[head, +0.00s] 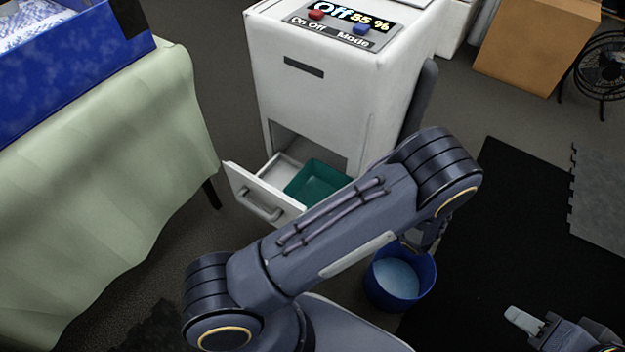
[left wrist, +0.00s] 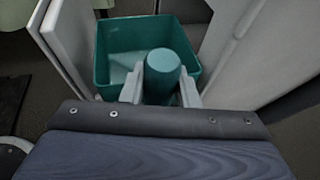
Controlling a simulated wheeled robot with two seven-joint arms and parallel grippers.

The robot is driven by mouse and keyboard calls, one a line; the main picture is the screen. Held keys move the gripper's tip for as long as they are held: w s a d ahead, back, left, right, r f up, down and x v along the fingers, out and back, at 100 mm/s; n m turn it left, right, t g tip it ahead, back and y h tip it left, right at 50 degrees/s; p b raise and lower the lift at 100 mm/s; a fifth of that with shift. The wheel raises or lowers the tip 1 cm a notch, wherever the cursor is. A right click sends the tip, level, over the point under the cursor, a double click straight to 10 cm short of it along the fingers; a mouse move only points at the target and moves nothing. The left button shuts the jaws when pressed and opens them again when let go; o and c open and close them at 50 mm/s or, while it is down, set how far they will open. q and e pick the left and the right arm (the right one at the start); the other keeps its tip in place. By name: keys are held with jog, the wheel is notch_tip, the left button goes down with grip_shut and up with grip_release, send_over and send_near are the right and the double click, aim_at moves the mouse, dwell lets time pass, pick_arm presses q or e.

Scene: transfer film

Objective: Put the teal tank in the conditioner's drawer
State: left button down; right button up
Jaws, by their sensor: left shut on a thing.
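The white conditioner (head: 300,85) stands on the floor with its drawer (head: 255,193) pulled out. The teal tank (head: 318,180) is at the drawer, partly hidden by my arm in the head view. In the left wrist view the open-topped tank (left wrist: 112,55) lies between white panels, and I cannot tell whether it rests on the drawer floor. My left gripper (left wrist: 160,92) is shut on the tank's round teal post (left wrist: 162,72), a finger on each side.
A blue bucket (head: 376,290) with pale blue contents stands right of the drawer. A cloth-covered table (head: 120,190) with a blue box (head: 80,75) is at left. A cardboard box (head: 535,45) and a fan (head: 600,70) are at back right. Dark mat (head: 510,220) is bare.

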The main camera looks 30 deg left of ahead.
pick_arm(q)
jog(key=a+f+b, duration=0.1)
jog(key=a, duration=0.3)
jog(key=a+f+b, duration=0.1)
jog(key=a, duration=0.3)
jog(key=a+f+b, duration=0.1)
jog(key=a, duration=0.3)
jog(key=shift+w+a+f, duration=0.2)
jog(key=shift+w+f, duration=0.05)
jog(key=shift+f, duration=0.1)
jog(key=shift+r, duration=0.1)
jog(key=c, duration=1.1)
grip_release()
